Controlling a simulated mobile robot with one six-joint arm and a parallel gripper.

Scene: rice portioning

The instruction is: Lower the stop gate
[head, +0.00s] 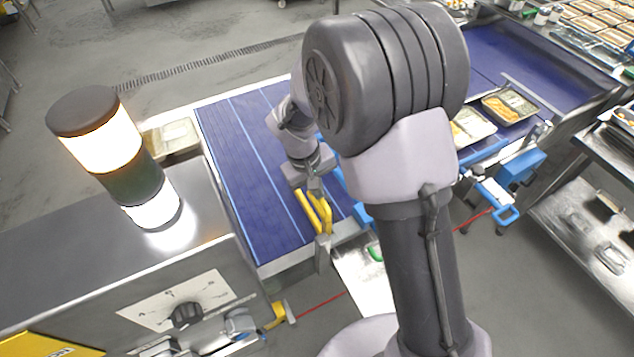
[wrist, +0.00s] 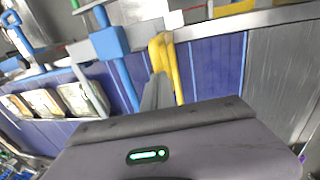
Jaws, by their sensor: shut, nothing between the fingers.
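A yellow bent bar (head: 323,217), seemingly the stop gate, stands at the near edge of the blue conveyor belt (head: 238,160). In the wrist view the yellow bar (wrist: 178,70) has two legs and a bend at the top, by the belt's side rail. My gripper (head: 313,187) is over the belt, just behind the bar in the head view. In the wrist view its fingers (wrist: 155,92) are shut and empty, beside the bar; I cannot tell whether they touch it. My arm hides part of the belt.
A blue bracket with a bar (wrist: 110,42) stands left of the yellow bar in the wrist view. Filled trays (head: 508,106) lie farther right on the belt. A light tower (head: 138,190) and control box stand left. The belt's left part is clear.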

